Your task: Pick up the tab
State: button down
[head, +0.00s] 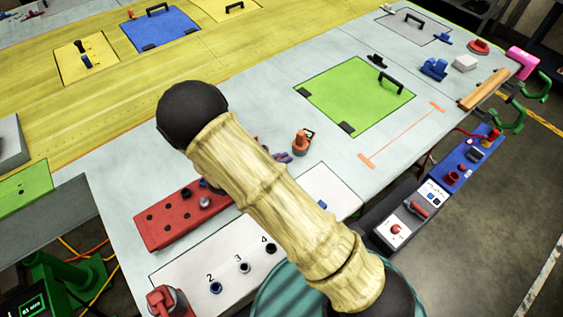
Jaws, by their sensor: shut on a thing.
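I cannot pick out the tab for sure in the head view; it may be hidden behind my arm. My arm crosses the middle of the picture, and my gripper does not show. A white panel (195,272) marked 2, 3 and 4 lies on the near part of the table, with a dark round fitting beside each number. Its middle is hidden by my arm. A red block (165,221) with several dark holes lies just behind it, partly covered by my arm.
A green panel (352,92) with a black handle lies on the grey surface, right of my arm. An orange-red device (300,143) stands near my arm. A blue box (468,160) and a grey control box (408,218) sit along the right edge. Red clamp (165,302) at lower left.

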notch_tip(320, 180, up, 9)
jog(key=b, duration=0.2)
jog(key=shift+f, duration=0.15)
jog(key=shift+s, duration=0.1)
jog(key=shift+f, duration=0.1)
dwell(0.5)
